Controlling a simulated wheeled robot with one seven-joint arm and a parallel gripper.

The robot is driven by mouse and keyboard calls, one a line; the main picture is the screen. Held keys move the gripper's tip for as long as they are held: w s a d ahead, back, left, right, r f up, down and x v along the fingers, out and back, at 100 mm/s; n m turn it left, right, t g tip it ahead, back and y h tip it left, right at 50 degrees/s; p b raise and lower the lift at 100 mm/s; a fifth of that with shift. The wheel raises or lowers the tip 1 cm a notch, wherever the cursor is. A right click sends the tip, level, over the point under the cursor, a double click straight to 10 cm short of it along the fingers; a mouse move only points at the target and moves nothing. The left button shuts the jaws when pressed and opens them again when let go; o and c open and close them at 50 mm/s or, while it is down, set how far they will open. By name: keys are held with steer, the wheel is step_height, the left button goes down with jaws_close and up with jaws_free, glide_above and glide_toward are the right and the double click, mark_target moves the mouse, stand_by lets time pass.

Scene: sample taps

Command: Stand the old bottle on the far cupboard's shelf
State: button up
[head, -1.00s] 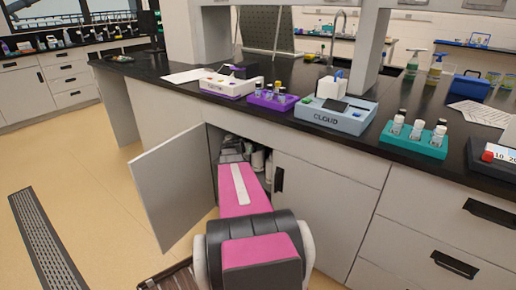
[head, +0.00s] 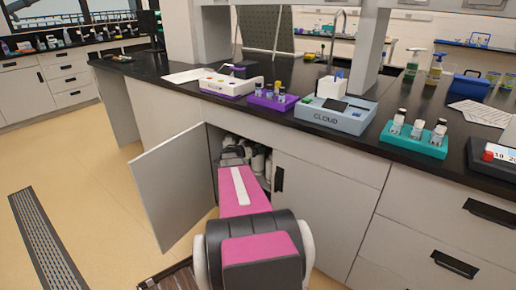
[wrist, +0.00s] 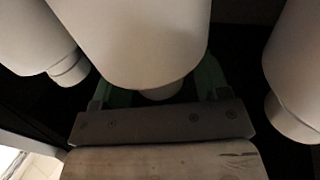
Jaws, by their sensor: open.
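An open cupboard (head: 213,160) under the bench holds several white bottles (head: 258,160). My gripper (head: 233,150) reaches in through its doorway, and its fingertips are hard to make out there. In the wrist view my gripper (wrist: 158,88) has green fingers standing apart. A white bottle (wrist: 140,35) is in front of them, its narrower end between the fingers; I cannot tell whether they touch it. Another white bottle (wrist: 30,35) is at the left and a third (wrist: 297,65) at the right. No label shows, so I cannot tell which is the old one.
The cupboard's door (head: 172,190) stands open to the left of my arm. A closed door (head: 325,195) is to the right. The black bench top (head: 290,80) above carries a purple rack (head: 273,98), a blue CLOUD device (head: 340,118) and a teal rack (head: 413,138).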

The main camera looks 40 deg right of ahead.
steer(key=w+a, duration=0.1)
steer(key=a, duration=1.1)
steer(key=s+a+f+n+y, duration=0.1)
steer(key=s+a+n+y, duration=0.3)
steer(key=a, duration=0.8)
steer(key=s+a+f+n+t+y, duration=0.1)
steer(key=s+a+n+y, duration=0.4)
steer(key=a, duration=0.8)
steer(key=s+a+f+n+y, duration=0.2)
steer(key=s+a+n+y, duration=0.2)
steer(key=a+n+y, duration=0.5)
steer(key=a+n, duration=0.1)
steer(key=a, duration=0.3)
steer(key=shift+s+f+t, duration=0.15)
steer(key=shift+s+t, duration=0.15)
steer(key=shift+t, duration=0.1)
steer(key=shift+c, duration=0.3)
